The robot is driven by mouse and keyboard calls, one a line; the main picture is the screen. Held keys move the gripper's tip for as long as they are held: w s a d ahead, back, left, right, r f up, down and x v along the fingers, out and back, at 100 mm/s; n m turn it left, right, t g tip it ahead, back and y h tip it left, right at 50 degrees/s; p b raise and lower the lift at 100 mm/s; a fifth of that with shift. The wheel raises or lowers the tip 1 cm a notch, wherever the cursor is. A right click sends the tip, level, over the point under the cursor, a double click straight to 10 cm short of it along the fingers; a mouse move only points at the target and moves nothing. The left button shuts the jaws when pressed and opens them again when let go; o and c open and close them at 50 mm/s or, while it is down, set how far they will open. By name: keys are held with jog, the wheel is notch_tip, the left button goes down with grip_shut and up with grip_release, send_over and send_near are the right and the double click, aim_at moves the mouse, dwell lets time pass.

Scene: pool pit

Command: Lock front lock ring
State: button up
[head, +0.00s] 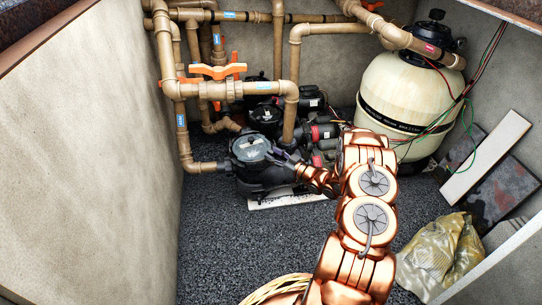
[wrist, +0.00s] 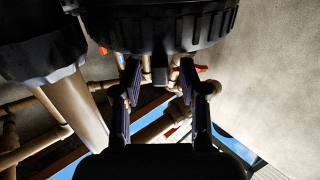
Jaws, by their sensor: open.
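In the wrist view, a black, ribbed lock ring (wrist: 155,32) fills the top of the picture. My gripper (wrist: 159,75) is open, with its two fingers pointing at the ring's lower edge. A small dark tab (wrist: 160,76) shows between the fingertips. I cannot tell whether either finger touches it.
Brown pipes with orange-handled valves (head: 218,71) rise behind and left of the pump. A second ribbed black part (wrist: 40,50) is close on the left in the wrist view. A cream filter tank (head: 408,100) stands right; a plastic bag (head: 440,252) lies near it. Gravel at front left is clear.

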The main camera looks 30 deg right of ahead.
jog(key=shift+x, duration=0.9)
grip_shut()
